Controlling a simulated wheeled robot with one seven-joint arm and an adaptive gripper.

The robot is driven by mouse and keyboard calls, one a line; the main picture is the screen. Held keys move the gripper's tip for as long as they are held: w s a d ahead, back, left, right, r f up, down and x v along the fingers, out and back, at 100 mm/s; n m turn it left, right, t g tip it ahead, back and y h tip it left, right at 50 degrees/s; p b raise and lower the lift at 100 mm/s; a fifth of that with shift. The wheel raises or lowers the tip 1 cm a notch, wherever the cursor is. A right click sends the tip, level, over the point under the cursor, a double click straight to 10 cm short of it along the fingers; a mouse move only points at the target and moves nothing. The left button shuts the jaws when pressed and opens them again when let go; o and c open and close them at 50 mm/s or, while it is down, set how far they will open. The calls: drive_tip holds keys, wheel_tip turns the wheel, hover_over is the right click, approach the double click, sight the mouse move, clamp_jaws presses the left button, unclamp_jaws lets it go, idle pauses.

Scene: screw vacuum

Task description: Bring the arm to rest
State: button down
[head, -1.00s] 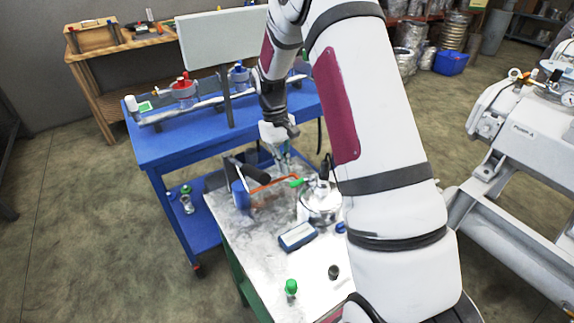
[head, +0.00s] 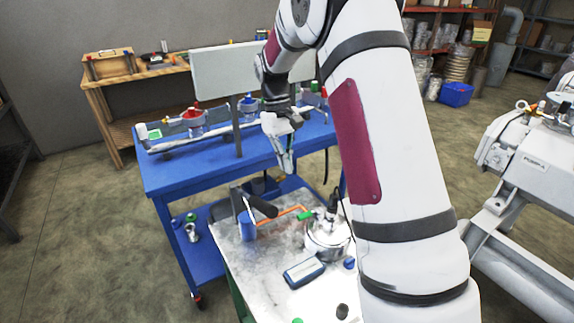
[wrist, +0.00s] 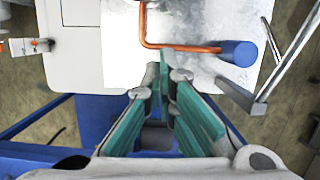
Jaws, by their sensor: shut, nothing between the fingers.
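My gripper (head: 287,160) hangs in the air above the far edge of the metal work table (head: 262,262), between it and the blue cart (head: 172,168). In the wrist view its green-padded fingers (wrist: 163,72) come together at the tips, with nothing seen between them. My arm is raised and bent, and its big white links cover the right middle of the head view. An orange bent pipe (head: 290,213) with a blue end lies on the table below the fingers; it also shows in the wrist view (wrist: 150,44).
A grey panel (head: 245,72) stands on the blue cart near my arm. A large white machine (head: 530,160) is at the right. Open floor lies left.

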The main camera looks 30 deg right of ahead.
drive_tip(key=s+a+r+t+p, duration=0.1)
drive_tip(key=s+a+r+t, duration=0.1)
drive_tip(key=s+a+r, duration=0.4)
drive_tip(key=s+a+r+t+p, duration=0.1)
drive_tip(key=s+a+r, duration=0.1)
drive_tip(key=s+r, duration=0.75)
drive_tip(key=s+a+t, duration=0.2)
drive_tip(key=s, duration=0.6)
drive_tip(key=s+a+r+m+t+p, duration=0.1)
drive_tip(key=s+a+t, duration=0.1)
drive_tip(key=s, duration=0.6)
drive_tip(key=shift+s+a, duration=0.3)
drive_tip(key=shift+s, duration=0.05)
